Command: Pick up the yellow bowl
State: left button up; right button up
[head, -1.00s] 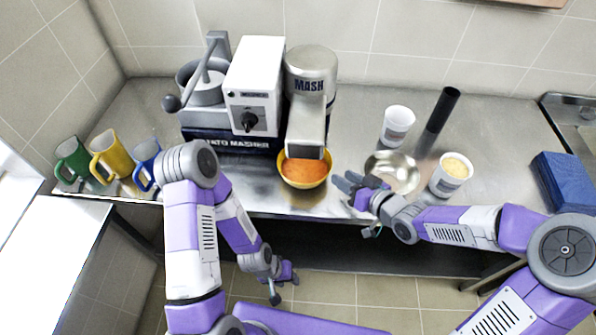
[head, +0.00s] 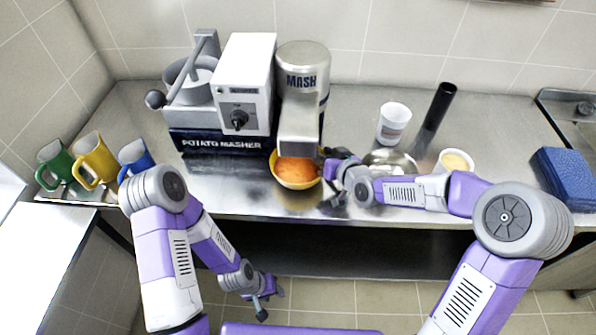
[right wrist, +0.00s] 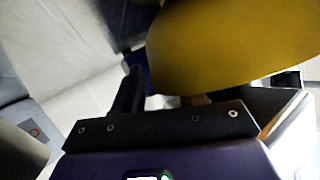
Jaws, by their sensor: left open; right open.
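The yellow bowl (head: 296,184) stands on the steel counter under the spout of the potato masher (head: 300,128), with orange mash (head: 297,170) in it. My right gripper (head: 332,168) is open at the bowl's right side, close to its rim. In the right wrist view the bowl's yellow wall (right wrist: 235,45) fills the upper right, just ahead of the open jaws. A dark finger shows left of the wall. I cannot tell whether the fingers touch the bowl. My left gripper (head: 262,296) is open and empty, low in front of the counter.
A metal bowl (head: 390,160), partly hidden by my right arm, and a tub of pale food (head: 457,161) stand to the right. Beyond are a white cup (head: 394,122), a black cylinder (head: 437,112) and a blue block (head: 565,178). Green, yellow and blue mugs (head: 97,160) stand left.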

jog(key=shift+w+a+f, duration=0.1)
jog(key=shift+w+a, duration=0.05)
jog(key=shift+w, duration=0.1)
grip_shut()
jog(key=shift+r, duration=0.2)
